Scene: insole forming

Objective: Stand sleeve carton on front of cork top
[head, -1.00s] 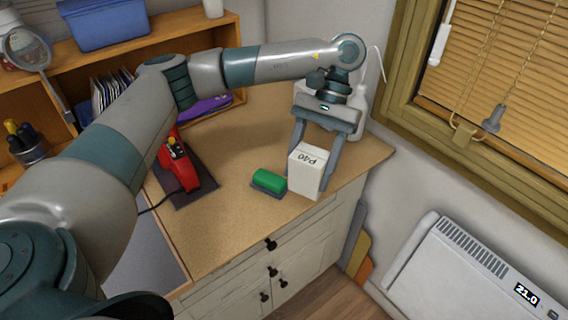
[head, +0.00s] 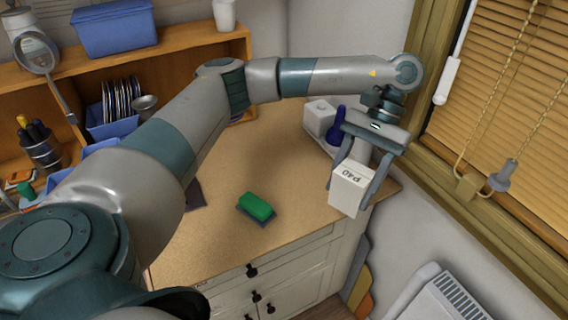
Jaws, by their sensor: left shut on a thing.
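The white sleeve carton (head: 349,192), marked "P40", is upright with a slight tilt in the picture. My left gripper (head: 352,184) is shut on it, with one finger on each side. The carton overlaps the front right edge of the cork top (head: 270,160) in the head view. I cannot tell whether its base touches the top or hangs above it. The lower front of the carton is in plain sight; its back is hidden. My right gripper is out of view.
A green block (head: 257,206) on a dark base lies left of the carton. A white device (head: 319,117) and a blue object (head: 336,125) stand behind the gripper. A shelf with discs and a blue bin (head: 113,28) is at the back left. The top's middle is mostly clear.

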